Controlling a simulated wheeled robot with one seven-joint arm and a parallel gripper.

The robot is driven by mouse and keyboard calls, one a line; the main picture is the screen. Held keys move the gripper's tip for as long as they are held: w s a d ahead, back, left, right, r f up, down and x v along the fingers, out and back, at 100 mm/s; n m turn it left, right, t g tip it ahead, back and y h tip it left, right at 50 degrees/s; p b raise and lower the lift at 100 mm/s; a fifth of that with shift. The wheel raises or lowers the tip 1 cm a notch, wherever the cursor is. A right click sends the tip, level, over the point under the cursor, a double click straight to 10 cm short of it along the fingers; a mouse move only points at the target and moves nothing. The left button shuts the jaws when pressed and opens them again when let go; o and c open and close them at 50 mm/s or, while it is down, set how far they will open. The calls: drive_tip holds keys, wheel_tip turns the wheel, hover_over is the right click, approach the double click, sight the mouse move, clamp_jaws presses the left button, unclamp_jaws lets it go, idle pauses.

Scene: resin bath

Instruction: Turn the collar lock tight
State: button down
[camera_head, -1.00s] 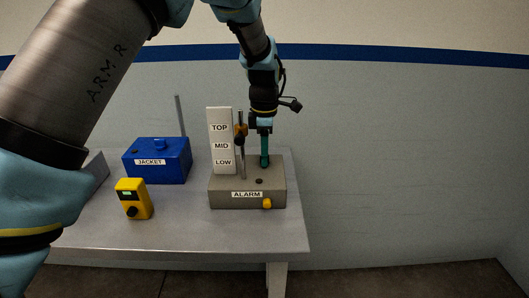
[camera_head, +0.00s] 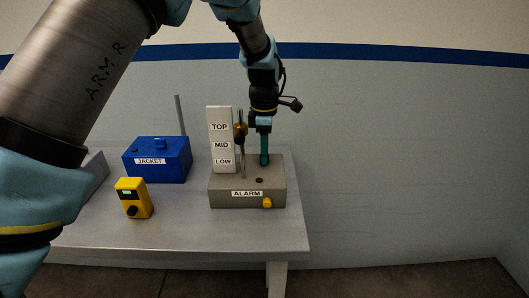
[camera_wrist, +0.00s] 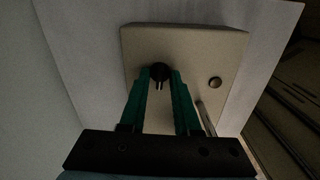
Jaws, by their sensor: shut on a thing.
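My gripper (camera_head: 264,161) points straight down at the back right of the top of the grey box labelled ALARM (camera_head: 220,198). Its teal fingers are shut on a dark round knob (camera_wrist: 160,70), which shows between the fingertips in the wrist view. In the head view the fingers hide most of that knob. I cannot tell from the label-free knob whether it is the collar lock. A thin upright rod (camera_head: 243,160) stands on the box to the left of my fingers, with an orange-brown clamp (camera_head: 240,130) near its top.
A white board (camera_head: 220,115) marked TOP, MID and LOW stands behind the rod. A blue JACKET box (camera_head: 170,172) and yellow handheld device (camera_head: 133,198) are left. The front of the table (camera_head: 200,235) is clear.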

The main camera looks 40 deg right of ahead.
drive_tip(key=m, duration=0.8)
drive_tip(key=shift+m, duration=0.3)
drive_tip(key=m, duration=0.4)
drive_tip(key=shift+b, duration=0.4)
drive_tip(key=shift+m, duration=2.3)
drive_tip(key=c, duration=1)
unclamp_jaws()
drive_tip(key=shift+o, duration=0.2)
drive_tip(key=shift+r, duration=0.15)
wheel_tip(320, 180, up, 11)
drive_tip(key=b, duration=0.2)
drive_tip(key=shift+f+b, duration=0.2)
drive_tip(key=shift+b, duration=0.2)
